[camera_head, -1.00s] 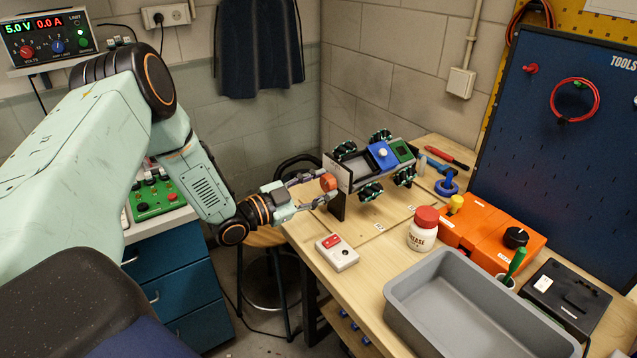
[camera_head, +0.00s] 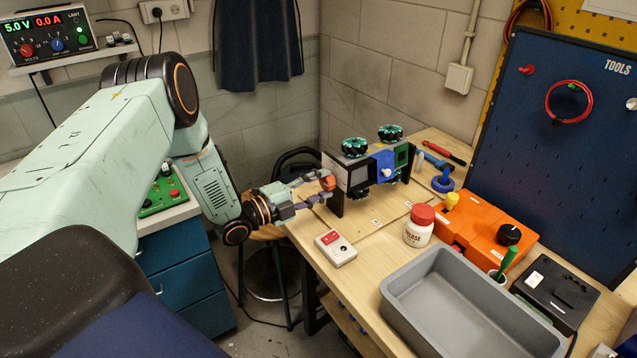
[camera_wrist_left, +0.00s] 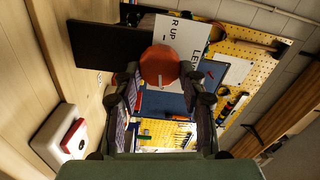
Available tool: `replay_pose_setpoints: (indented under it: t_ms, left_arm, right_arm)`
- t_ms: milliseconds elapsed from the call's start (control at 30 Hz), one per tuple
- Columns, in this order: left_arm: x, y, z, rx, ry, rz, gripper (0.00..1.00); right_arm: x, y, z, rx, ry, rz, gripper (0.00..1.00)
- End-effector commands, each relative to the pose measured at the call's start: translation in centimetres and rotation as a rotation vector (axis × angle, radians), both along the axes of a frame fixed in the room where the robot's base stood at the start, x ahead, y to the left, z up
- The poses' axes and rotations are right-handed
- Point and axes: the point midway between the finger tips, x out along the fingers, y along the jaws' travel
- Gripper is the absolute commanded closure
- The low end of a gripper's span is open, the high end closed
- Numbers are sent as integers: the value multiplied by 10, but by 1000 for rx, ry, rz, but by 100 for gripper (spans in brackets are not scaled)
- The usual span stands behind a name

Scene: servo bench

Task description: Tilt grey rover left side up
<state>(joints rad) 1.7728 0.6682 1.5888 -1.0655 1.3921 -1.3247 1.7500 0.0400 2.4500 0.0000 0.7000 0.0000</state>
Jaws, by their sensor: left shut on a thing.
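The grey rover (camera_head: 357,174) is held between black upright supports on the wooden bench. It is rolled steeply on its side, with two green-and-black wheels (camera_head: 354,147) at the top and its blue and green top parts facing the front right. A red-orange round knob (camera_head: 328,183) sits at its near end. My left gripper (camera_head: 324,181) is shut on the knob. In the left wrist view both fingers grip the knob (camera_wrist_left: 159,66), beside a white plate (camera_wrist_left: 183,40) with partly hidden lettering. My right gripper is not in view.
A red-topped switch box (camera_head: 336,248) lies at the bench's left edge. A grease jar (camera_head: 419,228), an orange box (camera_head: 478,233) and a grey bin (camera_head: 462,308) stand to the right. A blue tool board (camera_head: 570,150) rises behind. Some bare bench lies before the stand.

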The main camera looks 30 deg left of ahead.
Motion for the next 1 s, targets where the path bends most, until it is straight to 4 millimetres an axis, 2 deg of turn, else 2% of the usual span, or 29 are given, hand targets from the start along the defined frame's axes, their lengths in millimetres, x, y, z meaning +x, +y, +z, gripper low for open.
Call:
replay_pose_setpoints:
  t_ms: [300,767,800,1000]
  left_arm:
    - [2,0,2,84,-41,1,100]
    - [2,0,2,94,-47,1,100]
    - [2,0,2,94,-47,1,57]
    - [1,0,1,94,-44,1,40]
  right_arm:
    - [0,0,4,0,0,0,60]
    - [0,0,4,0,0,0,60]
    - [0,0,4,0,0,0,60]
    - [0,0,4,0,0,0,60]
